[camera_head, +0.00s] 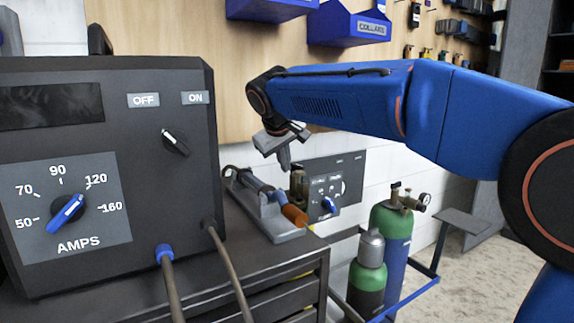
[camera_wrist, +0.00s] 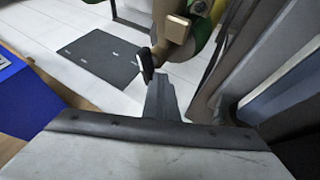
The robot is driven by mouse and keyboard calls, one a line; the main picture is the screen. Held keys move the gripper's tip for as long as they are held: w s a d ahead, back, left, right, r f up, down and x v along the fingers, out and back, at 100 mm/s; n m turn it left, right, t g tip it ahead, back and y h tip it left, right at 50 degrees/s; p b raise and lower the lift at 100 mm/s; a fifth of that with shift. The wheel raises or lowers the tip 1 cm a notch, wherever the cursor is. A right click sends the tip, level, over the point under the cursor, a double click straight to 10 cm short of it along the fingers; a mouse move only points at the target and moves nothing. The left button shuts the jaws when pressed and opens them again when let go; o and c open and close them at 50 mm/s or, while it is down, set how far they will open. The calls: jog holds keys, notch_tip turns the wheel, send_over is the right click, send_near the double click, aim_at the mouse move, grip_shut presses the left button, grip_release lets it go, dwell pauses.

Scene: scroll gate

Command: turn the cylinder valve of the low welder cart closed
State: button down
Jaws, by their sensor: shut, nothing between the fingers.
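In the head view my gripper (camera_head: 284,164) points down, shut and empty, just above a brass fitting (camera_head: 298,184) beside the small grey panel. In the wrist view the shut fingers (camera_wrist: 158,82) end close to a small black handle (camera_wrist: 147,65) on a brass valve body (camera_wrist: 171,32). I cannot tell whether they touch. A green cylinder (camera_wrist: 208,22) shows behind the brass body. In the head view a green cylinder (camera_head: 391,222) with brass valve and gauge (camera_head: 424,198) stands lower right of my gripper, with a smaller grey-topped green cylinder (camera_head: 368,275). The handle's turned position is unclear.
A large dark welder (camera_head: 110,180) with an AMPS dial fills the left. Torches lie in a grey holder (camera_head: 270,222) on the dark cart below my gripper. A grey panel with a blue knob (camera_head: 330,205) is behind. Blue bins (camera_head: 348,24) hang above my arm.

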jog(key=shift+w+a+m+g+h, duration=0.1)
jog(key=shift+w+m+g+h, duration=0.25)
jog(key=shift+w+m+h, duration=0.65)
jog(key=shift+w+d+m+g+h, duration=0.1)
jog(key=shift+w+m+g+h, duration=0.25)
jog(key=shift+m, duration=1.25)
jog(key=shift+w+a+m+g+h, duration=0.1)
jog(key=shift+w+m+g+h, duration=0.35)
jog(key=shift+m+h, duration=0.65)
jog(key=shift+w+y, duration=0.15)
jog(key=shift+y, duration=0.1)
